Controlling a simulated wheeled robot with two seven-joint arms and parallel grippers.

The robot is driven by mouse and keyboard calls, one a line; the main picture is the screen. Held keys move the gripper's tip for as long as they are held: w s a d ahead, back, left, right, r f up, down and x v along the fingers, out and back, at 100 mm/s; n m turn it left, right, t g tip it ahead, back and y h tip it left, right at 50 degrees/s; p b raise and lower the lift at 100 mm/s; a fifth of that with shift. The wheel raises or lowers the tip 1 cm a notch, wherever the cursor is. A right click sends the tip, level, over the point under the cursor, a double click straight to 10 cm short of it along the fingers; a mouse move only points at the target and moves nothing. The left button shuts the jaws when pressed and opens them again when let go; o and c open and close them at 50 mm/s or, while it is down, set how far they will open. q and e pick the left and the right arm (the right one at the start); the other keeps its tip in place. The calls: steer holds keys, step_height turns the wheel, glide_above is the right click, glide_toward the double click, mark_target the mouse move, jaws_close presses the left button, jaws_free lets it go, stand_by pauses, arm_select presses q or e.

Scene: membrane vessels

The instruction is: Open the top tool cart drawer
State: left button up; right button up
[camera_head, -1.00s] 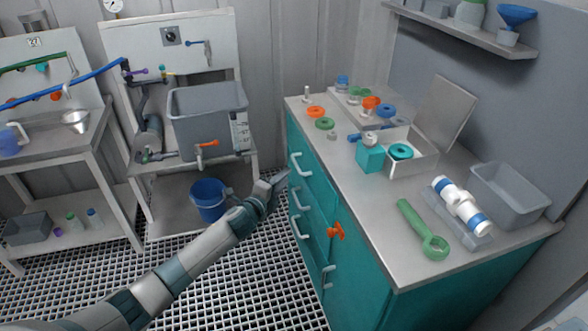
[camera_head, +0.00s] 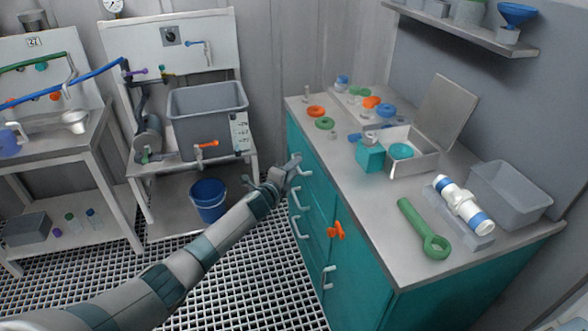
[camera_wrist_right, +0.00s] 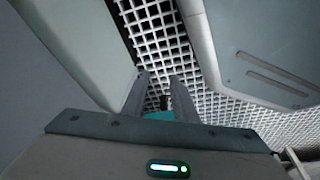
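The teal tool cart (camera_head: 375,270) stands right of centre in the head view, with white bar handles on its left-facing drawer front. The top drawer (camera_head: 318,182) looks closed. My left gripper (camera_head: 294,164) is at the top drawer's handle (camera_head: 304,173), overlapping it in the picture. Its fingers are too small to tell whether they are apart or touch the handle. My right gripper (camera_wrist_right: 160,88) shows only in the right wrist view, its two fingers apart with grating floor visible between them.
The cart top carries a green wrench (camera_head: 422,229), a grey bin (camera_head: 510,190) and an open box (camera_head: 415,160). The grating floor before the cart is clear.

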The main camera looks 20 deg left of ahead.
arm_select(q)
jaws_close()
arm_select(e)
steer(key=shift+a, duration=0.1)
arm_select(q)
steer(key=shift+s+a, duration=0.1)
steer(key=shift+a, duration=0.05)
